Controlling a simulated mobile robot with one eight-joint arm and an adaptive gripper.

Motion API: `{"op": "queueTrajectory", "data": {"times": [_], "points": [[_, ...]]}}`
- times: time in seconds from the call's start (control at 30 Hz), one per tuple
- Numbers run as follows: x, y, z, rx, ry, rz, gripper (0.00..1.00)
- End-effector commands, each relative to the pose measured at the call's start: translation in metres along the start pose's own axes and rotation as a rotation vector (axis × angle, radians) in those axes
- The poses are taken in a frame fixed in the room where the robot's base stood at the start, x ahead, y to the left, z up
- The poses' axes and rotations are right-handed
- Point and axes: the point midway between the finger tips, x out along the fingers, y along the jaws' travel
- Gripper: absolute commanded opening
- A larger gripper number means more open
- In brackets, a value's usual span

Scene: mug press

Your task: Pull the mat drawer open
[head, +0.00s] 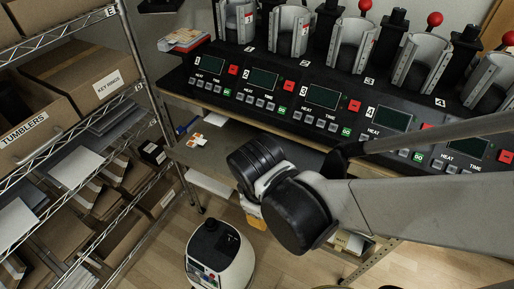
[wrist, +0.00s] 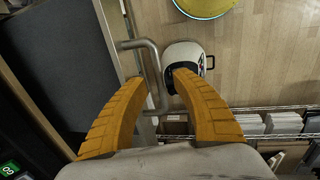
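In the wrist view a grey bent metal handle (wrist: 152,65) stands off a pale metal front edge (wrist: 112,25), which looks like the drawer front. My gripper (wrist: 158,78) has two orange fingers, spread apart. The handle's bar runs between the fingertips, with a visible gap on the right side; whether the left finger touches it I cannot tell. A dark grey surface (wrist: 60,55) lies left of the front; whether it is the mat or worktop is unclear. In the head view my wrist hides the handle and most of my gripper, leaving a bit of orange.
A black press counter (head: 300,110) with several mug presses stands above a grey worktop (head: 215,150). A white rounded machine (head: 220,257) stands on the floor. A wire shelf with boxes (head: 105,90) is at left. Wooden floor (head: 420,265) is partly clear.

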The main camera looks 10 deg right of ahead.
Motion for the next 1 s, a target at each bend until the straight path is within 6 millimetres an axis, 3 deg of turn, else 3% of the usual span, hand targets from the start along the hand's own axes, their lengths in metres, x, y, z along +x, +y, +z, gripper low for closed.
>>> {"op": "queueTrajectory", "data": {"times": [0.37,0.8,1.0], "points": [[-0.012,0.0,0.0,-0.001,0.0,0.0,0.32],[-0.091,0.0,0.001,-0.001,0.0,0.0,0.32],[-0.115,0.0,0.0,-0.001,0.0,0.0,0.32]]}}
